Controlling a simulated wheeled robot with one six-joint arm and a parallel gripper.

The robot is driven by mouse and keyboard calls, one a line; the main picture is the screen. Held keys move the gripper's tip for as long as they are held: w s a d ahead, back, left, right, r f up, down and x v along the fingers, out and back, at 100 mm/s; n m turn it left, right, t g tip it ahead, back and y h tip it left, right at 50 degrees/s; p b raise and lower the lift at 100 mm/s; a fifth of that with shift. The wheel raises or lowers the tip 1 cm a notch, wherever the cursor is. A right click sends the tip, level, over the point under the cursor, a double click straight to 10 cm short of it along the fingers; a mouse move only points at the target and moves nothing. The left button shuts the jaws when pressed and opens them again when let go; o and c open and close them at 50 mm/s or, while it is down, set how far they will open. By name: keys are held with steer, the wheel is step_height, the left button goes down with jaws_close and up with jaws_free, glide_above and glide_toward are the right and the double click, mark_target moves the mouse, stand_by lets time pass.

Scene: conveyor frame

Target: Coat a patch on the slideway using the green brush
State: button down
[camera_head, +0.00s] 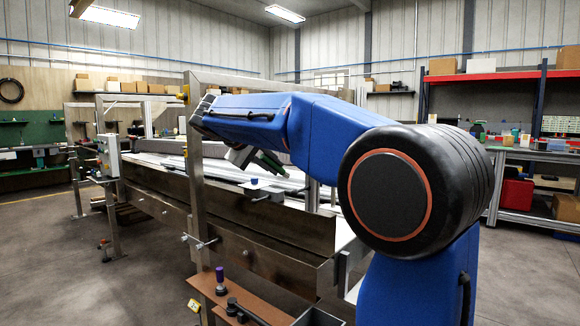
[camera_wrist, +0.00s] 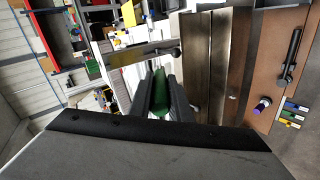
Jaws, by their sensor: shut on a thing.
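My gripper (camera_wrist: 160,92) is shut on the green brush (camera_wrist: 159,88), whose green handle shows between the two dark fingers in the wrist view. In the head view the green brush (camera_head: 271,163) shows below the end of my blue arm, above the conveyor frame. The brush's bristles are hidden, and I cannot tell whether they touch anything. The conveyor frame (camera_head: 265,262) has long steel side walls, and its steel surfaces (camera_wrist: 222,60) show right of the gripper in the wrist view. I cannot tell which surface is the slideway, and no coated patch can be made out.
A brown shelf (camera_head: 205,283) at the frame's front holds a purple-handled tool (camera_head: 219,281) and a black tool (camera_head: 246,314). A steel upright (camera_head: 196,150) stands close to my arm. A workbench (camera_head: 530,154) is at the right.

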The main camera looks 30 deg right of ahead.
steer(key=shift+w+d, duration=0.45)
steer(key=shift+d, duration=0.7)
steer(key=shift+w+d, duration=0.4)
steer(key=shift+d, duration=0.8)
steer(key=shift+w+d, duration=0.45)
steer(key=shift+d, duration=0.7)
steer(key=shift+w+d, duration=0.25)
steer(key=shift+d, duration=0.45)
steer(key=shift+s+d, duration=0.2)
steer(key=shift+s, duration=0.45)
steer(key=shift+s+d, duration=0.25)
steer(key=shift+s, duration=0.4)
steer(key=shift+s+d, duration=0.2)
steer(key=shift+s, duration=0.45)
steer(key=shift+w, duration=0.1)
steer(key=shift+w+a, duration=0.35)
steer(key=shift+w, duration=0.6)
steer(key=shift+w+a, duration=0.3)
steer(key=shift+w, duration=0.6)
steer(key=shift+s+a, duration=0.35)
steer(key=shift+a, duration=0.6)
steer(key=shift+s+a, duration=0.35)
steer(key=shift+a, duration=0.55)
steer(key=shift+s+a, duration=0.35)
steer(key=shift+a, duration=0.6)
